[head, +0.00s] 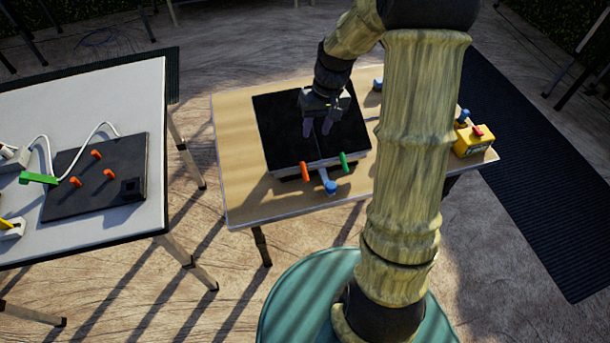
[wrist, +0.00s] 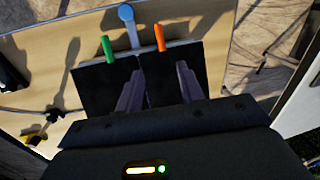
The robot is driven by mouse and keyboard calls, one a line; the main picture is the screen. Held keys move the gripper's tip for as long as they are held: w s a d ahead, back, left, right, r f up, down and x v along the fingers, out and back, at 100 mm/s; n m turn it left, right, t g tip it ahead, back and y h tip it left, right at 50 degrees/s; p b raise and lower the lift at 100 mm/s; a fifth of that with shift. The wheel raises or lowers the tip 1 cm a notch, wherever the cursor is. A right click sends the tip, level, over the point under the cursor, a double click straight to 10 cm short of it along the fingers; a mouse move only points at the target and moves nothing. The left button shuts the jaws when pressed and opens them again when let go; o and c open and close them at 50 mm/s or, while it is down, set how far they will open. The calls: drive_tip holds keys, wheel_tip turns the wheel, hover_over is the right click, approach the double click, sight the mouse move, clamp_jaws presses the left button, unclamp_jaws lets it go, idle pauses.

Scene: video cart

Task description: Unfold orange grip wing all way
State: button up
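The orange grip wing (head: 305,171) is a short orange handle at the front edge of a black, two-panelled folded thing (head: 277,128) on the wooden table. In the wrist view the orange handle (wrist: 159,38) stands at the edge of one black panel (wrist: 195,58). A green handle (head: 343,160) sits on the other panel, with a blue knob (head: 329,186) between the two. My gripper (head: 317,128) is over the black panels, behind the handles. Its fingers (wrist: 160,88) are apart with nothing between them. It is not touching the orange handle.
A yellow box (head: 474,140) with red and blue parts stands at the table's right end. A grey table (head: 90,105) on the left holds a black board (head: 100,185) with orange pegs. The wooden table's left part (head: 235,180) is clear.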

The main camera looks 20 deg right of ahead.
sight(305, 171)
drive_tip(key=shift+s, duration=0.1)
drive_tip(key=a+f, duration=0.1)
drive_tip(key=f, duration=0.4)
drive_tip(key=a+f+b, duration=0.1)
drive_tip(key=f, duration=0.5)
drive_tip(key=a+f+b, duration=0.1)
drive_tip(key=f, duration=0.5)
drive_tip(key=shift+s+a, duration=0.1)
drive_tip(key=c, duration=0.8)
